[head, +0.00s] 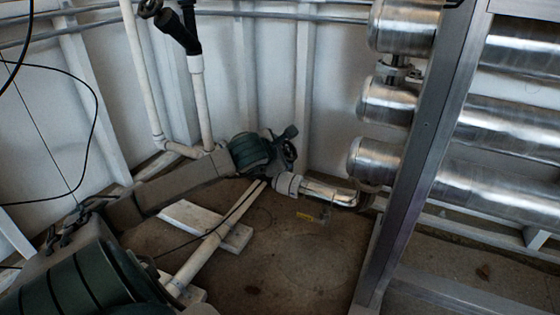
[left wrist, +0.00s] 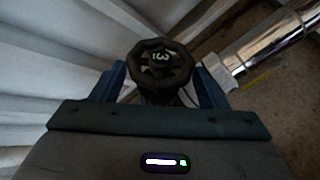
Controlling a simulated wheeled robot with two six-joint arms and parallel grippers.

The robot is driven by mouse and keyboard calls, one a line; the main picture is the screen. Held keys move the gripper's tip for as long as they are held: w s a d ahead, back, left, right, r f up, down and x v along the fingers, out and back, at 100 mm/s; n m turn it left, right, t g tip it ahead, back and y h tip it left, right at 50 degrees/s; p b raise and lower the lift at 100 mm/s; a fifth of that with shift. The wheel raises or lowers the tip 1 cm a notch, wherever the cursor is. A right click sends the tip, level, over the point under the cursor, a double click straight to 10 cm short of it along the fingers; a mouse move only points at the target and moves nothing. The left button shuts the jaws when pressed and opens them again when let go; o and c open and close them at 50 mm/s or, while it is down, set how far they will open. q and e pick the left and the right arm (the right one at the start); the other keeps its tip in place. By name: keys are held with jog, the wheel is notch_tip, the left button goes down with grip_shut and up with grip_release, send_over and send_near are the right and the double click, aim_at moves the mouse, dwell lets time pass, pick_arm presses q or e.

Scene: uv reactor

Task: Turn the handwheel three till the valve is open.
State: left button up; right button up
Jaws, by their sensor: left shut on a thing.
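Handwheel three (left wrist: 160,62) is a dark, lobed wheel with a pale "3" mark on its face, in the middle of the left wrist view. In the head view the dark wheel (head: 289,152) is at the end of my left arm, partly hidden by the gripper. My left gripper (left wrist: 159,72) is shut on the handwheel, with one blue finger on each side of its rim. In the head view the left gripper (head: 279,146) is small and dark. The valve body behind the wheel is mostly hidden. My right gripper is not in view.
A white and chrome pipe (head: 322,191) runs close to the right of the wheel. Large steel cylinders (head: 390,100) and a metal post (head: 425,150) stand farther right. White pipes (head: 200,105) rise behind my arm. Another dark handwheel (head: 150,8) is at the top.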

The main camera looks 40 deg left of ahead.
pick_arm(q)
jog(key=shift+d+f+n+y+b, duration=0.1)
jog(key=shift+f+n+y+b, duration=0.05)
jog(key=shift+n+y+b, duration=0.2)
dwell(0.3)
jog(key=o, duration=0.9)
jog(key=shift+s, duration=0.1)
